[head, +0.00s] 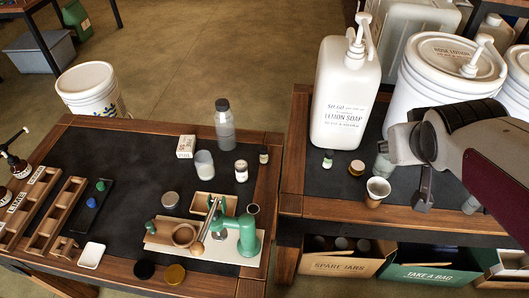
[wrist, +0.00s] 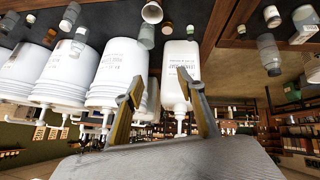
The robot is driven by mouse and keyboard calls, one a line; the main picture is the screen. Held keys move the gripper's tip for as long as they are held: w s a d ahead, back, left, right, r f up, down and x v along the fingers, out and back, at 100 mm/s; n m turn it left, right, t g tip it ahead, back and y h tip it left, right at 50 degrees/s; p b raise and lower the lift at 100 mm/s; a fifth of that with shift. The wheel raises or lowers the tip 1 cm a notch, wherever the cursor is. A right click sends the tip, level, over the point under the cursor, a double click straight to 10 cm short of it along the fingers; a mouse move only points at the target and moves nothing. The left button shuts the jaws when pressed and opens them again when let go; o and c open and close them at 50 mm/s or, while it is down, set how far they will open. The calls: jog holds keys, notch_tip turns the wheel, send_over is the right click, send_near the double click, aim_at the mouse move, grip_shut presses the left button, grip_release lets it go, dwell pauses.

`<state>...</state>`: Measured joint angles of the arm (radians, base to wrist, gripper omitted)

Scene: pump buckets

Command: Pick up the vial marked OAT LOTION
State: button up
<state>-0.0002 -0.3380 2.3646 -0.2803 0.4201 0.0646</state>
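No label that I can read says OAT LOTION. Small labelled vials stand upright: a white one with a dark cap (head: 241,171) and a small dark-capped one (head: 263,155) on the left table, and a small green-capped one (head: 328,159) on the right table. My gripper (head: 423,192) is over the right table, to the right of these vials and above the surface. In the wrist view my gripper (wrist: 164,90) has its two fingers spread, with nothing held between them. The lemon soap bottle (wrist: 182,65) shows beyond them.
A paper cup (head: 377,191) and amber jar (head: 356,168) are near my gripper. A green pump stand (head: 245,235) occupies the left table's front. A gap separates the tables.

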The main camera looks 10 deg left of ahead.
jog(key=w+a+f+n+t+y, duration=0.1)
jog(key=w+a+f+n, duration=0.15)
jog(key=w, duration=0.45)
jog(key=w+a+f+n+t+y, duration=0.1)
jog(key=w+a+f+y, duration=0.2)
jog(key=w, duration=0.4)
jog(key=w+a+f+n+t, duration=0.1)
jog(key=w+a+f+n, duration=0.1)
jog(key=w+a+f, duration=0.3)
jog(key=n+g+y, duration=0.4)
jog(key=y, duration=0.4)
send_near(265, 149)
jog(key=w+a+f, duration=0.1)
jog(key=w, duration=0.1)
jog(key=shift+s+a+f+n+y, duration=0.3)
jog(key=shift+a+f+y, duration=0.15)
jog(key=shift+a+y, duration=0.1)
jog(key=shift+a, duration=0.1)
jog(key=shift+x, duration=1.2)
jog(key=shift+w, duration=0.15)
